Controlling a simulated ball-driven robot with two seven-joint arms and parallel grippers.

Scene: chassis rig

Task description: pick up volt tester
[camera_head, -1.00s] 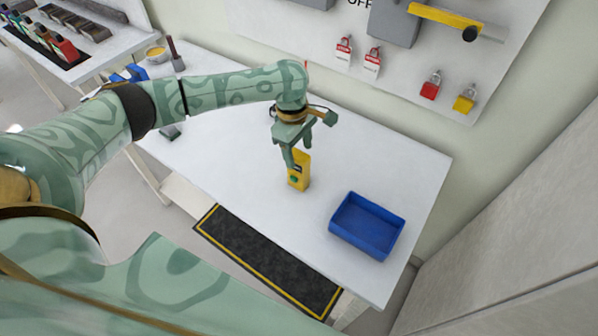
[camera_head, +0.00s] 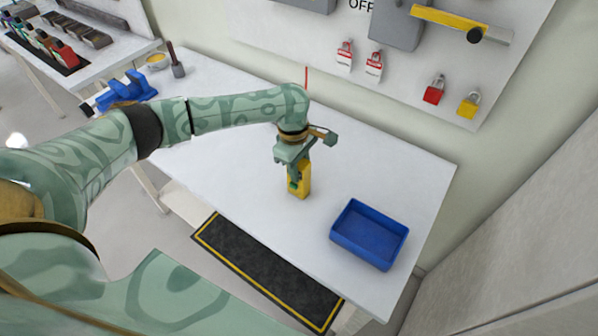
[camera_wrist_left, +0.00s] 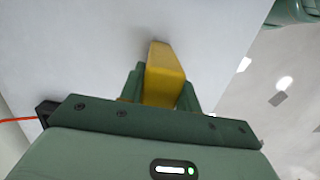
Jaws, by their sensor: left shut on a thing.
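The volt tester (camera_head: 303,184) is a yellow block-shaped device standing on the white table (camera_head: 240,178). My left gripper (camera_head: 298,180) comes down on it from above and is shut on it, covering part of its upper face. In the left wrist view the yellow tester (camera_wrist_left: 164,75) sits between the two green fingers (camera_wrist_left: 162,92) of the left gripper. Whether its base touches the table is hard to tell. My right gripper is not in view.
A blue tray (camera_head: 369,234) stands to the right of the tester near the table's right end. A blue vise (camera_head: 127,91) sits at the far left. Padlocks (camera_head: 434,90) hang on the wall panel behind. A black mat (camera_head: 265,270) lies on the floor in front.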

